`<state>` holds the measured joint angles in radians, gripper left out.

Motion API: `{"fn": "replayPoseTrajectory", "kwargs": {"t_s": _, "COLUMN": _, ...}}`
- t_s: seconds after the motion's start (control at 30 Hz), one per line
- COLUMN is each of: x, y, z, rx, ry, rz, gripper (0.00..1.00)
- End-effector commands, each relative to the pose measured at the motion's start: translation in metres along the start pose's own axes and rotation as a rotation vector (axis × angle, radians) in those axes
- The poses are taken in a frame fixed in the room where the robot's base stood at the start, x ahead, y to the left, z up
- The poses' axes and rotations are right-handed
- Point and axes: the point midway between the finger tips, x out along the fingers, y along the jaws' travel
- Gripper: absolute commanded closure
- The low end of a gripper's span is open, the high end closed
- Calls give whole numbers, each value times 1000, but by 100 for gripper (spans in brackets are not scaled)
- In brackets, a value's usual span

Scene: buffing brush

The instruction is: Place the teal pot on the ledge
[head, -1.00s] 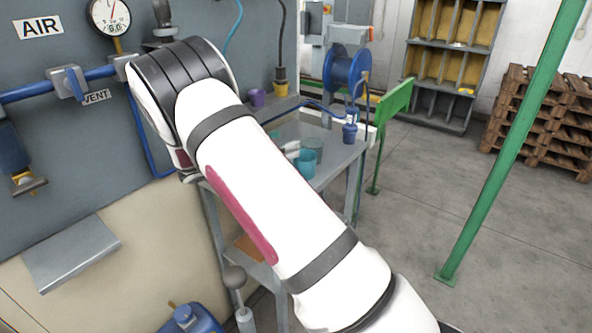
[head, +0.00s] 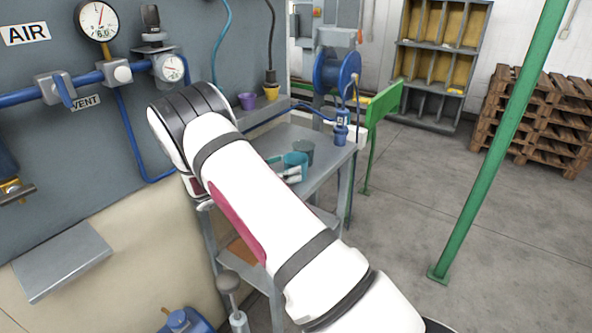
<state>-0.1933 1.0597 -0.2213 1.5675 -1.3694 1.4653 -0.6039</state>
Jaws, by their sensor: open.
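The teal pot (head: 297,160) stands upright on the grey metal table, just right of my arm's forearm. A grey-green pot (head: 304,149) stands close behind it. My gripper (head: 283,167) is mostly hidden behind my arm; its fingertips show at the left side of the teal pot. It is open, and I cannot tell whether it touches the pot. The ledge (head: 259,116) runs along the wall behind the table. A purple pot (head: 247,101) and a yellow pot (head: 271,92) stand on it.
The table (head: 325,158) has bare room right of the pots. A blue hose reel (head: 337,70) is behind. Gauges and blue pipes line the wall at left. A green post (head: 490,150) rises at right.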

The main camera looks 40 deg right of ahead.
Motion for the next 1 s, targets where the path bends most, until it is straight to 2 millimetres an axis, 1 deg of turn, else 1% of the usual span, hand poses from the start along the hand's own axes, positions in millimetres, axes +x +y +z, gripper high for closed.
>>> {"fn": "replayPoseTrajectory", "kwargs": {"t_s": 0.03, "x": 9, "y": -1, "z": 1, "rx": -1, "ry": -1, "rz": -4, "gripper": 18}}
{"fn": "replayPoseTrajectory", "kwargs": {"t_s": 0.2, "x": 32, "y": -1, "z": 0, "rx": 0, "ry": 0, "rz": -2, "gripper": 18}}
{"fn": "replayPoseTrajectory", "kwargs": {"t_s": 0.3, "x": 37, "y": -1, "z": 0, "rx": 0, "ry": 0, "rz": -1, "gripper": 18}}
{"fn": "replayPoseTrajectory", "kwargs": {"t_s": 0.47, "x": 37, "y": 0, "z": 0, "rx": 0, "ry": 0, "rz": -1, "gripper": 18}}
{"fn": "replayPoseTrajectory", "kwargs": {"t_s": 0.5, "x": 37, "y": 0, "z": 0, "rx": 0, "ry": 0, "rz": -1, "gripper": 22}}
{"fn": "replayPoseTrajectory", "kwargs": {"t_s": 0.53, "x": 37, "y": 0, "z": 0, "rx": 0, "ry": 0, "rz": -1, "gripper": 29}}
{"fn": "replayPoseTrajectory", "kwargs": {"t_s": 0.57, "x": 37, "y": 0, "z": 0, "rx": 0, "ry": 0, "rz": -1, "gripper": 36}}
{"fn": "replayPoseTrajectory", "kwargs": {"t_s": 0.6, "x": 37, "y": 0, "z": 0, "rx": 0, "ry": 0, "rz": -1, "gripper": 45}}
{"fn": "replayPoseTrajectory", "kwargs": {"t_s": 0.67, "x": 37, "y": 0, "z": 0, "rx": 0, "ry": 0, "rz": -1, "gripper": 59}}
{"fn": "replayPoseTrajectory", "kwargs": {"t_s": 0.7, "x": 37, "y": 0, "z": 0, "rx": 0, "ry": 0, "rz": -1, "gripper": 62}}
{"fn": "replayPoseTrajectory", "kwargs": {"t_s": 0.77, "x": 37, "y": 0, "z": 0, "rx": 0, "ry": 0, "rz": -1, "gripper": 62}}
{"fn": "replayPoseTrajectory", "kwargs": {"t_s": 0.8, "x": 37, "y": 0, "z": 0, "rx": 0, "ry": -1, "rz": -1, "gripper": 66}}
{"fn": "replayPoseTrajectory", "kwargs": {"t_s": 1.0, "x": 37, "y": 0, "z": 1, "rx": 1, "ry": -1, "rz": -1, "gripper": 66}}
